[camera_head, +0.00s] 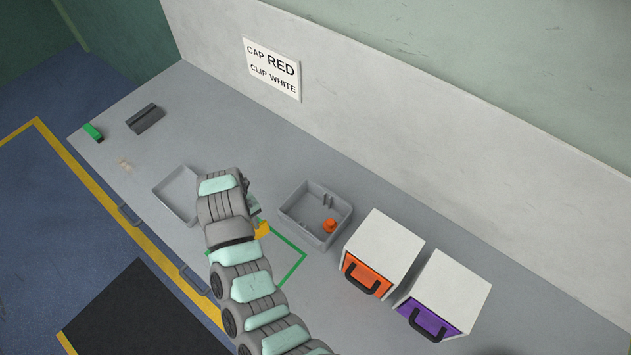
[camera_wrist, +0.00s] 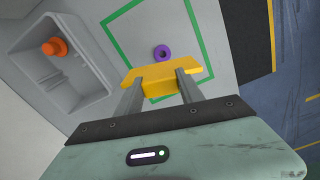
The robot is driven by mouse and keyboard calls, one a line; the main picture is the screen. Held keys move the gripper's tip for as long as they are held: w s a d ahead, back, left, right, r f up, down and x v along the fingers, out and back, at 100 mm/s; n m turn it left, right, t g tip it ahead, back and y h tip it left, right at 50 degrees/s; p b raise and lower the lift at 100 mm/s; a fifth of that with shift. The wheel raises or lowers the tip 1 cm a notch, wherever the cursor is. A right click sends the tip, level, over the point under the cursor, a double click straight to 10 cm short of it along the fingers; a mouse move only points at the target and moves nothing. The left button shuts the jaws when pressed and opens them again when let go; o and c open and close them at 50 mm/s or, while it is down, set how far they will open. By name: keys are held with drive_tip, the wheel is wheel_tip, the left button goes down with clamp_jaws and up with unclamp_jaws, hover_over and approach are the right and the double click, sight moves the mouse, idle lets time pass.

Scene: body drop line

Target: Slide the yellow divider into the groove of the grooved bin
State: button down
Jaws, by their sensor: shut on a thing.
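The yellow divider (camera_wrist: 160,88) is a flat plate gripped between the two fingers of my gripper (camera_wrist: 159,80) in the wrist view. In the head view the divider (camera_head: 262,230) shows as a small yellow patch beside my gripper, which my arm mostly hides. The grooved bin (camera_head: 296,222) is a grey open box right of my gripper, with ribs on its inner walls. It also shows at the left of the wrist view (camera_wrist: 88,97). An orange piece (camera_head: 329,225) is inside it. The divider is apart from the bin, above the green-outlined area.
A purple ring (camera_wrist: 163,52) lies inside the green outline (camera_head: 287,240). A shallow grey tray (camera_head: 160,190) is left of my arm. Two white boxes with orange (camera_head: 366,276) and purple (camera_head: 428,319) fronts stand right of the bin. A green block (camera_head: 93,132) and dark grey block (camera_head: 145,118) lie far left.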

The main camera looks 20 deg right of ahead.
drive_tip(key=shift+w+d+r+n, duration=1.7)
drive_tip(key=shift+w+r, duration=0.7)
drive_tip(key=shift+w, duration=2.55)
drive_tip(key=s+d+r, duration=0.1)
drive_tip(key=s+d, duration=0.2)
drive_tip(key=d, duration=0.6)
drive_tip(key=s+d+b, duration=0.1)
drive_tip(key=s+d, duration=0.3)
drive_tip(key=d, duration=0.6)
drive_tip(key=shift+r+m, duration=0.35)
drive_tip(key=shift+m, duration=0.05)
drive_tip(key=shift+s+r+p, duration=0.1)
drive_tip(key=shift+s+p, duration=0.1)
drive_tip(key=shift+p, duration=0.1)
drive_tip(key=shift+f+b, duration=1.2)
drive_tip(key=shift+f, duration=1)
drive_tip(key=shift+f, duration=0.15)
wheel_tip(320, 180, down, 8)
drive_tip(key=b, duration=0.5)
drive_tip(key=shift+f, duration=0.15)
